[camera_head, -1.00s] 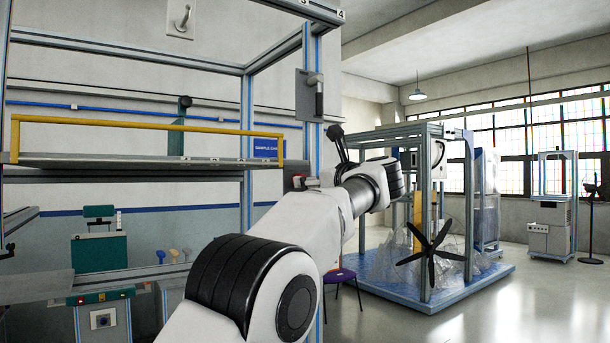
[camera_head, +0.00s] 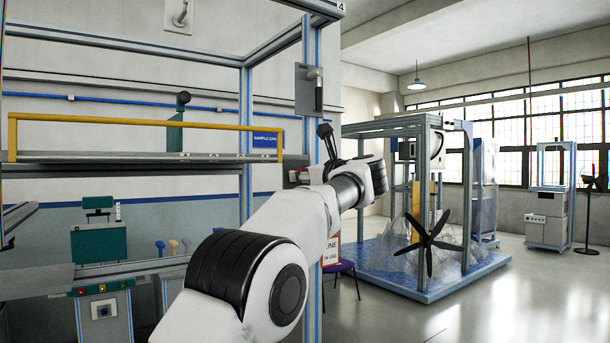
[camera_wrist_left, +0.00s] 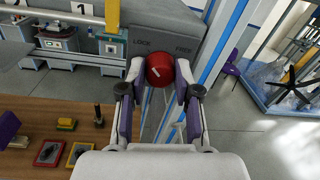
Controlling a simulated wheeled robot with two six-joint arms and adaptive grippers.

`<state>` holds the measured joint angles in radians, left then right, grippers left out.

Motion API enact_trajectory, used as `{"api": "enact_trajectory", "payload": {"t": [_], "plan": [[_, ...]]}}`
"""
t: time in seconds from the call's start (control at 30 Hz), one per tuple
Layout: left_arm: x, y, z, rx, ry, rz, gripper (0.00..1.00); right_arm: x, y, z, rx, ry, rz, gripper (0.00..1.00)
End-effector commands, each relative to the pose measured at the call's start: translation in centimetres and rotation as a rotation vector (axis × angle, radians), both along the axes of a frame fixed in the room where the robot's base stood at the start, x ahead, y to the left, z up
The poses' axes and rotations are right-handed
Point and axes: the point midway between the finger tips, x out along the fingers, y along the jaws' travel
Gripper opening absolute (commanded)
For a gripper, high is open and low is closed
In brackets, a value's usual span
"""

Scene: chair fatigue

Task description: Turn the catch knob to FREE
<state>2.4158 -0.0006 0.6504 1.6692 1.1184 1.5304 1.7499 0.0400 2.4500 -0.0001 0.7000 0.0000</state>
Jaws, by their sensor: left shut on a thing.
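The red catch knob (camera_wrist_left: 159,70) sits on a grey panel (camera_wrist_left: 185,18) in the left wrist view. The panel is marked LOCK on the left and FREE on the right. The knob's short white mark slants toward the upper left, on the LOCK side. My left gripper (camera_wrist_left: 159,76) is shut on the knob, one finger on each side. In the head view my left gripper (camera_head: 302,174) is at the frame's upright post, small and partly hidden by its wrist. My right gripper is not in view.
A yellow rail (camera_head: 140,121) runs along the shelf left of my arm. A blue-edged post (camera_head: 313,130) stands close to the gripper. A wooden table (camera_wrist_left: 50,110) with small tools lies lower left in the wrist view. Open floor (camera_head: 480,315) is at the right.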

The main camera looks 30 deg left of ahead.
Motion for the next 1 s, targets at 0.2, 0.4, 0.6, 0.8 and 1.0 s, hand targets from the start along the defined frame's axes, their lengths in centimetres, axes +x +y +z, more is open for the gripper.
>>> {"api": "enact_trajectory", "payload": {"t": [0.2,0.4,0.6,0.8,1.0], "plan": [[0.0,0.1,0.3,0.031,0.073,0.0,0.0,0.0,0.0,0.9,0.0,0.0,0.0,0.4],[0.0,0.0,0.5,0.085,0.204,0.0,0.0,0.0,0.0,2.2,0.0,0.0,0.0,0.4],[0.1,0.0,0.6,0.154,0.373,0.0,0.0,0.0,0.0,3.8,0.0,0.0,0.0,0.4],[0.2,0.0,0.7,0.228,0.549,0.0,0.0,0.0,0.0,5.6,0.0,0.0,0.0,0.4],[0.2,0.0,0.7,0.301,0.725,0.0,0.0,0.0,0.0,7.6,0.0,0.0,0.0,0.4]]}}
